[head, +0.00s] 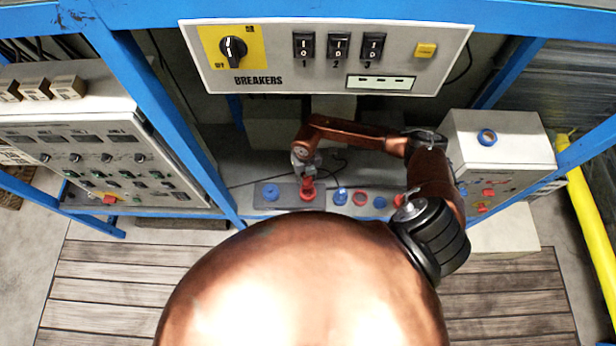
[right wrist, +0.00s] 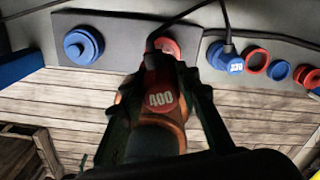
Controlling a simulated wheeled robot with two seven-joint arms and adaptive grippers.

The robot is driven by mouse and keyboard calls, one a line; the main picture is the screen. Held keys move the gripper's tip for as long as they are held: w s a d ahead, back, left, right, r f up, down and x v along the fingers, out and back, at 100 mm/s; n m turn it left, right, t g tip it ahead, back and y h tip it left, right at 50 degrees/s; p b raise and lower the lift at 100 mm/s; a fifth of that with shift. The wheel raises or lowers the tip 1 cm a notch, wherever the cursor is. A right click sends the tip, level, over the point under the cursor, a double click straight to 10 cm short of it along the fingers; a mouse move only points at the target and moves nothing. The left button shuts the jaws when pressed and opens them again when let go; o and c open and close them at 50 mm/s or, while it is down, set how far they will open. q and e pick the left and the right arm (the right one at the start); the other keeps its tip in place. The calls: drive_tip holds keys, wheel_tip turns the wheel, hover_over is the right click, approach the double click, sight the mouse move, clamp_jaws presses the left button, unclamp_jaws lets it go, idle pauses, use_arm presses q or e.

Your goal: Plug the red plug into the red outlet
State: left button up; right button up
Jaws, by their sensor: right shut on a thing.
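The red plug (right wrist: 161,100), marked 400, is held between the fingers of my right gripper (right wrist: 160,88) in the right wrist view. In the head view my right gripper (head: 305,168) is over the grey outlet plate (head: 289,198). The red outlet (head: 307,193) is just below it on that plate. In the right wrist view the red outlet (right wrist: 168,46) shows only in part behind the plug. The plug is in line with or close to the outlet; I cannot tell whether they touch. My left gripper is not in view.
A blue outlet (head: 270,192) is left of the red one. A blue plug (head: 340,196) marked 230 stands to the right, followed by several red and blue rings. The breaker panel (head: 325,58) is above, a grey box (head: 510,140) to the right. A dark cable trails behind.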

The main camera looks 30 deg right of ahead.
sight(308, 185)
drive_tip(key=shift+s+d+f+m, duration=0.2)
drive_tip(key=shift+f+m, duration=0.2)
drive_tip(key=shift+m, duration=0.2)
drive_tip(key=shift+f, duration=0.3)
wheel_tip(308, 185, down, 4)
drive_tip(key=b, duration=0.3)
drive_tip(key=shift+f+b, duration=0.1)
drive_tip(key=shift+b, duration=0.2)
drive_tip(key=shift+f, duration=0.35)
use_arm(q)
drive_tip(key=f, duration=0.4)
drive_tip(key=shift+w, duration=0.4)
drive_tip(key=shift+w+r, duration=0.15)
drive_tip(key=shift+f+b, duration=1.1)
drive_tip(key=shift+b, duration=0.15)
use_arm(e)
drive_tip(key=shift+f, duration=1.7)
